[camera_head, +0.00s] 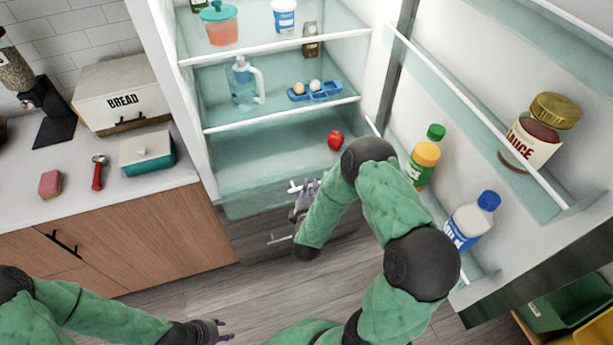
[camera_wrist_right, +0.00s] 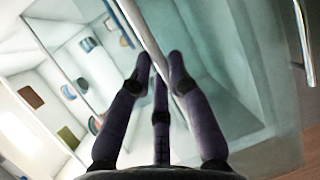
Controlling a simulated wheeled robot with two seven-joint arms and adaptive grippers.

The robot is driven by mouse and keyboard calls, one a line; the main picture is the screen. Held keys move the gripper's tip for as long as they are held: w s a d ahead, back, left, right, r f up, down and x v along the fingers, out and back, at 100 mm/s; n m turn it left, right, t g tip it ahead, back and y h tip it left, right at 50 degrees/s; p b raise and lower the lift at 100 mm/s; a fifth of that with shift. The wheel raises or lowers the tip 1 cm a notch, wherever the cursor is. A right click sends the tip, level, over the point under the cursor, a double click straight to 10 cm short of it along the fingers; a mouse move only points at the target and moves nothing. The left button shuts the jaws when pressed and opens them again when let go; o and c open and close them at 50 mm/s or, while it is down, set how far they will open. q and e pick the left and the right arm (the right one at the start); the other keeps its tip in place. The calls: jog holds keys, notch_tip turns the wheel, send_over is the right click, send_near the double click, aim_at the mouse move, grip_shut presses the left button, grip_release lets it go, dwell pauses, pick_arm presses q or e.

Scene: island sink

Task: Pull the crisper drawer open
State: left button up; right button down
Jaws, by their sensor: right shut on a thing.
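The crisper drawer (camera_head: 245,198) is the pale, translucent drawer at the bottom of the open fridge in the head view. Its light bar handle (camera_head: 293,187) is partly covered by my right gripper (camera_head: 303,190). In the right wrist view the dark fingers (camera_wrist_right: 160,70) are closed around a slanting pale bar (camera_wrist_right: 148,45), the handle, with the clear drawer front (camera_wrist_right: 225,70) behind it. How far the drawer stands out is hard to tell. My left gripper (camera_head: 214,328) hangs low over the floor, away from the fridge; its finger opening is too small to judge.
A red item (camera_head: 335,140) lies on the surface above the drawer. The open fridge door (camera_head: 470,130) on the right holds bottles and a sauce jar (camera_head: 540,130). A counter (camera_head: 110,190) stands on the left. A lower drawer handle (camera_head: 279,239) shows below the crisper.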

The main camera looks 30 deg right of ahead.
jog(key=shift+s+a+f, duration=0.1)
jog(key=shift+s, duration=0.3)
jog(key=c, duration=1.1)
grip_release()
jog(key=shift+c, duration=0.2)
jog(key=v, duration=1.2)
jog(key=shift+w, duration=0.15)
